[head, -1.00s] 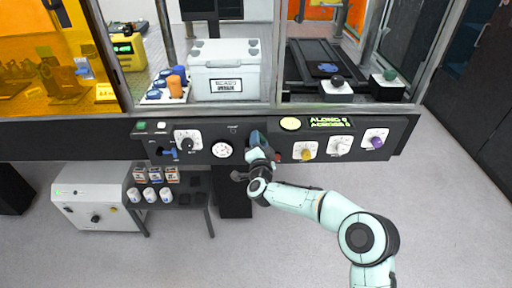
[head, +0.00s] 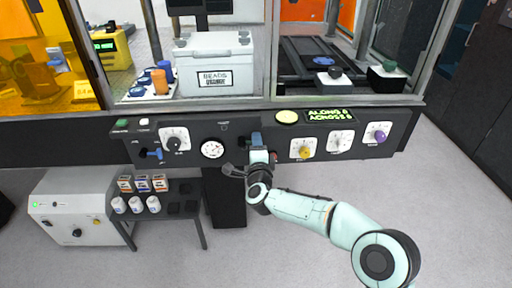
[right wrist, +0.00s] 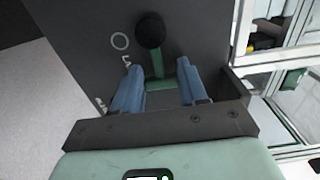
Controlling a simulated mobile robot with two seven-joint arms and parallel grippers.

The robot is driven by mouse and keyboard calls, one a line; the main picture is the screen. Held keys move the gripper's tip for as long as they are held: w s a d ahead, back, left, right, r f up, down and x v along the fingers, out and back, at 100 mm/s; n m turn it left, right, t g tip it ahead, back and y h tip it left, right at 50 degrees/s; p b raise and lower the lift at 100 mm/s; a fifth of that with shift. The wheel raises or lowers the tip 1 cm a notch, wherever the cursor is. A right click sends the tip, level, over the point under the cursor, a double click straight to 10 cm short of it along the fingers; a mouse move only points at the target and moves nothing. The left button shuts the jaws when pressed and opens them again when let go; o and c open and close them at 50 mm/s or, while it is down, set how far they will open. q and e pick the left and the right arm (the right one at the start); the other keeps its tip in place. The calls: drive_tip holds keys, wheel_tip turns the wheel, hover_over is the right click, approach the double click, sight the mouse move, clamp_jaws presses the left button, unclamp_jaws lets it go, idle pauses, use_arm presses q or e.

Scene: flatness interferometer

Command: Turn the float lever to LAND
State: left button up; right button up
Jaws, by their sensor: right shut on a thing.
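The float lever shows in the right wrist view as a black round knob (right wrist: 150,31) on a green stem (right wrist: 157,64), standing out from a dark panel face. A printed ring and partly hidden letters starting "LA" are beside it. My right gripper (right wrist: 160,85) has its two blue fingers on either side of the lever's green lower part and is shut on it. In the head view the right gripper (head: 259,150) is at the front of the dark panel (head: 280,148) and hides the lever. My left gripper is out of view.
The panel carries a blue-handled valve (head: 155,154), a round gauge (head: 212,149), a yellow knob (head: 303,152) and a purple knob (head: 377,135). A display (head: 330,115) reads ALONG and ACROSS. A low black rack (head: 188,218) and a white cabinet (head: 75,215) stand below left. The floor at right is clear.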

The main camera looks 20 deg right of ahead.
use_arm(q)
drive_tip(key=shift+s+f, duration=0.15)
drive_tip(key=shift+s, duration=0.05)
use_arm(e)
drive_tip(key=shift+f, duration=0.1)
drive_tip(key=o, duration=1.1)
drive_tip(key=shift+c, duration=0.2)
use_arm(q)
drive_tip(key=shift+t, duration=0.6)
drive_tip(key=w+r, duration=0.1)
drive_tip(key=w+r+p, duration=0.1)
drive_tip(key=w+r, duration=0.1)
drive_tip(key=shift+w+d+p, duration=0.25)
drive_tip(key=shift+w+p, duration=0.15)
use_arm(e)
drive_tip(key=v, duration=1.3)
drive_tip(key=shift+s, duration=0.2)
drive_tip(key=shift+a, duration=0.1)
